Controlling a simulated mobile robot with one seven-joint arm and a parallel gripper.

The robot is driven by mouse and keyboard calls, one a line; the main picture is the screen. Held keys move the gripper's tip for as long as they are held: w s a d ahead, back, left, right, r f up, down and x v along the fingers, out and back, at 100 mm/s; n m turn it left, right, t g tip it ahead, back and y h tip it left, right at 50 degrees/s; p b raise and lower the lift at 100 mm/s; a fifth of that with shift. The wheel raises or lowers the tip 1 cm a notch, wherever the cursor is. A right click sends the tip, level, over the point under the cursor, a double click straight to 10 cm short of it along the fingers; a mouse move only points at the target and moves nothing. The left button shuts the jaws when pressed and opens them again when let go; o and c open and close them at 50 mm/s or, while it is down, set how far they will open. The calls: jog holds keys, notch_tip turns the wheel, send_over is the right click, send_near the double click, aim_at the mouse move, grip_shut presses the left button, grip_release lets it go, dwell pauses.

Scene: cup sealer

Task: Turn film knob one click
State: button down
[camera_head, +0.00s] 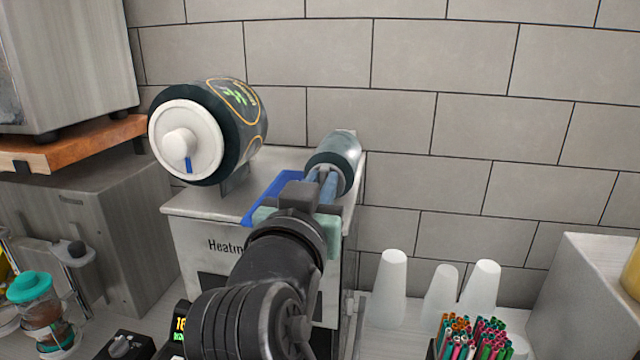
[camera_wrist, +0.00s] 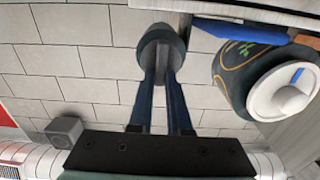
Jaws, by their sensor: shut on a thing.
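The cup sealer (camera_head: 190,240) stands against the tiled wall with a large dark green film roll (camera_head: 245,115) on its top left. That roll has a white round hub (camera_head: 180,140) with a blue mark pointing down. A smaller dark roll (camera_head: 342,155) sits at the top right and also shows in the wrist view (camera_wrist: 150,42). My gripper (camera_head: 324,182) reaches the front end of this smaller roll. Its two blue fingers (camera_wrist: 162,75) are shut on the film knob there, which is mostly hidden between them.
A blue bar (camera_head: 265,200) lies on the sealer top, left of my gripper. White upside-down cups (camera_head: 393,285) and a bunch of colored straws (camera_head: 470,338) stand at lower right. A wooden shelf (camera_head: 70,145) with a metal appliance is at left.

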jog(key=m+b, duration=0.4)
jog(key=m, duration=0.3)
jog(key=f+m+b, duration=0.1)
jog(key=m+b, duration=0.3)
jog(key=m, duration=0.4)
jog(key=d+f+m+b, duration=0.1)
jog(key=m+b, duration=0.4)
jog(key=m, duration=0.3)
jog(key=shift+s+d+f, duration=0.1)
jog(key=shift+m, duration=0.3)
dwell(0.4)
jog(key=c, duration=0.9)
grip_release()
jog(key=shift+o, duration=0.2)
jog(key=shift+s, duration=0.1)
